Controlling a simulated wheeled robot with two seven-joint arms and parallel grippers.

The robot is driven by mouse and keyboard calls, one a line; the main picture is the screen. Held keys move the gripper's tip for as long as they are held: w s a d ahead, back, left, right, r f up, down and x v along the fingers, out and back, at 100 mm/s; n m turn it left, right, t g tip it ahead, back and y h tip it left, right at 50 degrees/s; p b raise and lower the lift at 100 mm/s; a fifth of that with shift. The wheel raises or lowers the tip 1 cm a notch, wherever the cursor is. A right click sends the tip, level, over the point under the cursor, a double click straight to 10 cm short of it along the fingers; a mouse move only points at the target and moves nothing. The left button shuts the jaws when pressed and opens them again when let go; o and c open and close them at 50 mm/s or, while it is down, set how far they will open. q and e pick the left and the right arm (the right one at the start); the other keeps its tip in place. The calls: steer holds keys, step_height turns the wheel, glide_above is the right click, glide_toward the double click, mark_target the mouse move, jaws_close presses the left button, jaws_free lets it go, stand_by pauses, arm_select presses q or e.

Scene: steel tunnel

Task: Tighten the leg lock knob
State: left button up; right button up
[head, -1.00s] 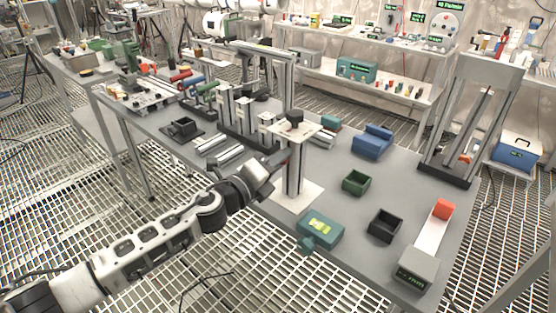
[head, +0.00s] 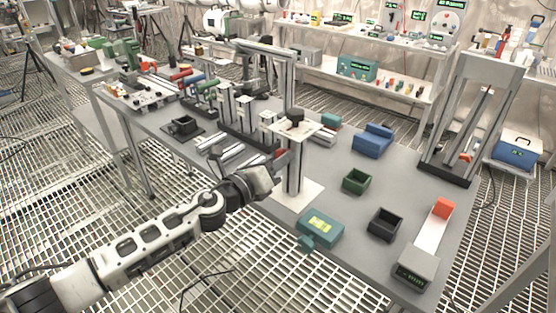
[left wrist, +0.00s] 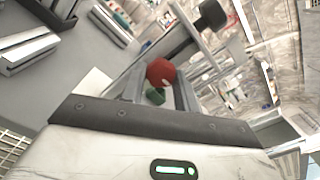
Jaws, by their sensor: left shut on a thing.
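The red knob (left wrist: 161,72) sits between the two fingers of my left gripper (left wrist: 160,85) in the left wrist view. The fingers are shut on it, one on each side. In the head view my left gripper (head: 281,160) reaches in from the left to the side of an upright metal post (head: 294,175). Only a small red part of the knob (head: 281,152) shows there, at the fingertips. The post stands on a white base plate (head: 311,191) and carries a white top plate with a black knob (head: 294,114). My right gripper is not in view.
A teal box (head: 320,226) lies at the front edge of the grey table (head: 345,262). A green tray (head: 356,181), a black tray (head: 385,225) and a blue box (head: 373,140) stand to the right. Metal profiles (head: 225,152) lie left of the post.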

arm_select(q)
steer(key=o, duration=1)
steer(key=b+v, duration=0.2)
steer(key=v, duration=1.4)
steer(key=shift+r, duration=0.1)
